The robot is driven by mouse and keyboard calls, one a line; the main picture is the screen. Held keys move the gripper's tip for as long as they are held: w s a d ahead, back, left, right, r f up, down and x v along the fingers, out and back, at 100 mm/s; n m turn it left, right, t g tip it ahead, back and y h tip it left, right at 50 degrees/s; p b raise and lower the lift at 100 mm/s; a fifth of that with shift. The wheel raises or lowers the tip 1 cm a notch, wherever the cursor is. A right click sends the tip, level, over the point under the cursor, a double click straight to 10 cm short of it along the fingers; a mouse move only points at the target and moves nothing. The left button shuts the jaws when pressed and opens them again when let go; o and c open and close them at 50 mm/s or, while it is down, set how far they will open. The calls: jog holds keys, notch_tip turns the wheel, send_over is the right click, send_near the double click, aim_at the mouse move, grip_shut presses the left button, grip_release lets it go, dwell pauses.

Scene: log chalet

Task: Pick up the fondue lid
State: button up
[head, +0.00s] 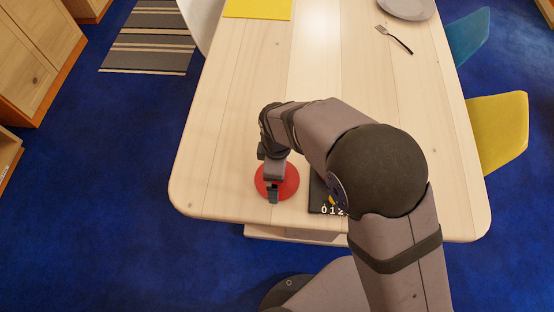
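The fondue lid looks to be the round red disc (290,182) near the front left of the wooden table (235,110). My gripper (273,190) points down over the middle of the red disc and covers part of it. One dark finger shows against the disc. I cannot tell whether the fingers touch it, or whether they are open or shut. The disc's knob or handle, if any, is hidden behind the gripper.
A black item with white digits (326,210) lies right of the disc, partly behind my arm. A fork (394,39), grey plate (408,8) and yellow mat (257,9) are at the far end. The table's left and middle are clear. A yellow chair (500,130) stands right.

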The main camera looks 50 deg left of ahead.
jog(key=shift+f, duration=0.6)
jog(key=c, duration=0.7)
jog(key=shift+r, duration=0.15)
notch_tip(320, 180, up, 10)
jog(key=shift+f+b, duration=0.1)
jog(key=shift+b, duration=0.65)
